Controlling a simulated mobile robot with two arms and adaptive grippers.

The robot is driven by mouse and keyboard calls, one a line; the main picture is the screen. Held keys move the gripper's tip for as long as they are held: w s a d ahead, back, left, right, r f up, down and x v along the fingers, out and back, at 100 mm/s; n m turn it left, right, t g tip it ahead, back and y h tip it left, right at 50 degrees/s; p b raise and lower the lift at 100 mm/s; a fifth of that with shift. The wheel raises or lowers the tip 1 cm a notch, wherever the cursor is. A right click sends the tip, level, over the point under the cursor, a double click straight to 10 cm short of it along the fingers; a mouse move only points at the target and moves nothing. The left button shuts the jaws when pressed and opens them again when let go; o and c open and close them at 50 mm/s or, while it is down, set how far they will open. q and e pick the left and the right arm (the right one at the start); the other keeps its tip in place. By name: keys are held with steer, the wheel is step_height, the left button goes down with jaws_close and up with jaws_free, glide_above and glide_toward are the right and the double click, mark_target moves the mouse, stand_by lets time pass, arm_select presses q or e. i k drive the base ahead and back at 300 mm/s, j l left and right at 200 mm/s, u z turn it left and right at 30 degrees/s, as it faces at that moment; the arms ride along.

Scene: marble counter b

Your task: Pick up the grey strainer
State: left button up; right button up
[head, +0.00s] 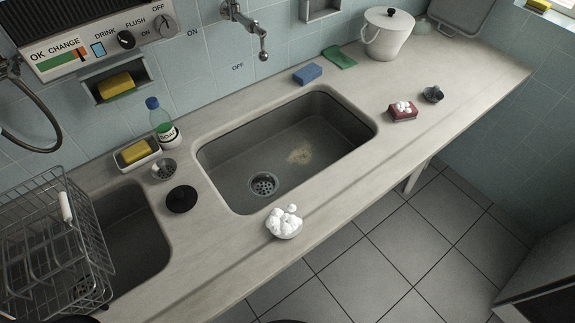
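A small round grey strainer (163,169) with a perforated-looking face lies on the counter (230,270) between the two sink basins. It sits just right of the soap dish with the yellow sponge and below the soap bottle. A black round plug-like disc (181,199) lies close to it, a little nearer the front. A similar grey round drain fitting (263,184) sits in the floor of the main basin. Neither of my grippers is in view.
The main sink basin (228,156) opens right of the strainer. A soap bottle (161,122), a soap dish with a yellow sponge (137,151), and a wire dish rack (45,240) stand nearby. A bowl of white balls (284,223) sits at the front edge.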

mark_target(433, 95)
steer(key=i+l, duration=0.1)
steer(key=l, duration=0.3)
steer(key=i+l, duration=0.15)
steer(key=l, duration=0.2)
steer(key=i+l, duration=0.1)
steer(key=l, duration=0.3)
steer(key=i+u, duration=0.05)
